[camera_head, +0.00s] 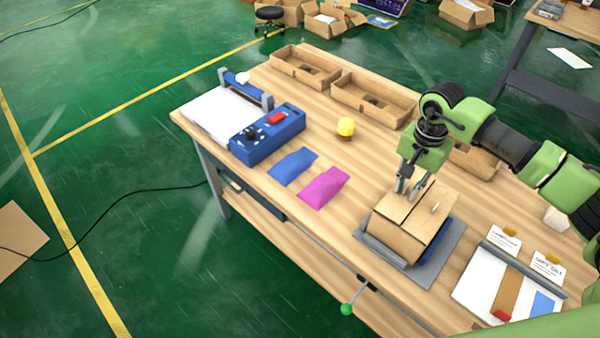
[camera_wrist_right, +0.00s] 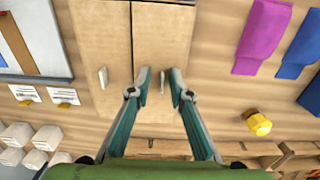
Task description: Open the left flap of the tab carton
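The tab carton (camera_head: 398,238) is a brown box on a grey holder near the table's front edge. Its two top flaps lie closed, with a seam between them. In the wrist view, the carton's left flap (camera_wrist_right: 190,35) is right of the seam and the right flap (camera_wrist_right: 98,35) is left of it. A pale tab (camera_wrist_right: 163,80) on the left flap stands between the fingertips of my right gripper (camera_wrist_right: 160,77), with gaps visible. The right gripper also shows over the carton in the head view (camera_head: 409,189). The right flap's tab (camera_head: 435,208) is free. My left gripper is out of view.
Pink (camera_head: 324,187) and blue (camera_head: 293,166) packets lie left of the carton. A yellow knob-like object (camera_head: 345,127) stands behind them. A board with cards (camera_head: 485,290) is to the right. Open wooden trays (camera_head: 372,99) line the back.

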